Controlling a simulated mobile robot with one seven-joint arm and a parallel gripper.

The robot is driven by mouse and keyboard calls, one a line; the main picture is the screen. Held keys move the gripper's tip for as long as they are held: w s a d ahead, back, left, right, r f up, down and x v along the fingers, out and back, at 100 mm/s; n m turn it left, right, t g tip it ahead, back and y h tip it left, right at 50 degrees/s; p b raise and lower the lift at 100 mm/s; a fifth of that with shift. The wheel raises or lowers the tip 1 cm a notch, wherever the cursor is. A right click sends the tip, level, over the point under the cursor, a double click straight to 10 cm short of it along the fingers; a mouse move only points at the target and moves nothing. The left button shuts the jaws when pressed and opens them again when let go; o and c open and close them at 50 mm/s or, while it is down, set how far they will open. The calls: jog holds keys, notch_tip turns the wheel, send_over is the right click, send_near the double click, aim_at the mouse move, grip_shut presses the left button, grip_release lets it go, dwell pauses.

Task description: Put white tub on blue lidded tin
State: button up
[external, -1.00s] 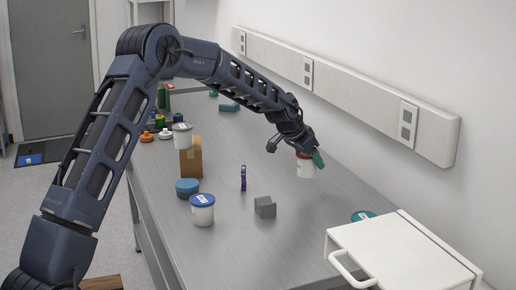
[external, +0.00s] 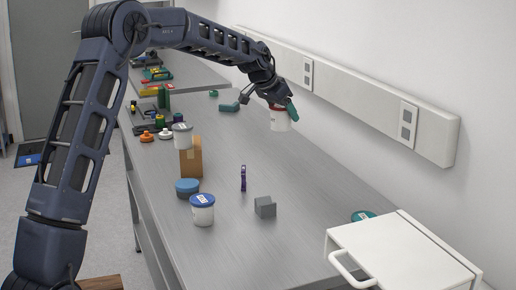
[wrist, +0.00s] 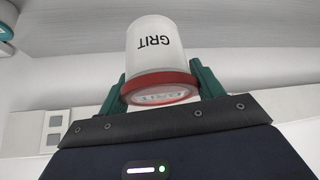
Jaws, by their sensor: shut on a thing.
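My gripper (external: 281,107) is shut on a white tub (external: 280,122) with a red rim and holds it in the air over the far right side of the bench. In the wrist view the tub (wrist: 155,48) sits between the two green fingers and reads "GRIT", its red lid toward the gripper. A white tin with a blue lid (external: 202,212) stands on the bench, nearer the camera and to the left of my gripper. A low blue round tin (external: 187,188) stands just behind it. The tops of both are clear.
A brown box (external: 190,160) carries another white tub (external: 182,138). A purple upright item (external: 243,178) and a grey block (external: 265,208) stand to the right of the blue-lidded tin. A white casing (external: 400,255) fills the near right. Mid-bench is mostly clear.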

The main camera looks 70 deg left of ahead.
jog(key=s+a+r+n, duration=0.1)
jog(key=s+a, duration=0.2)
jog(key=s, duration=0.4)
jog(key=s+a+r+n, duration=0.1)
jog(key=s+a, duration=0.3)
jog(key=s, duration=0.3)
jog(key=n+y, duration=0.1)
jog(key=y, duration=0.1)
send_over(189, 182)
jog(key=shift+g, duration=0.4)
notch_tip(189, 182, down, 19)
jog(key=shift+f, duration=0.15)
jog(key=o, duration=1.1)
jog(key=v, duration=1.2)
jog(key=shift+a+r, duration=0.15)
jog(key=shift+r, duration=0.05)
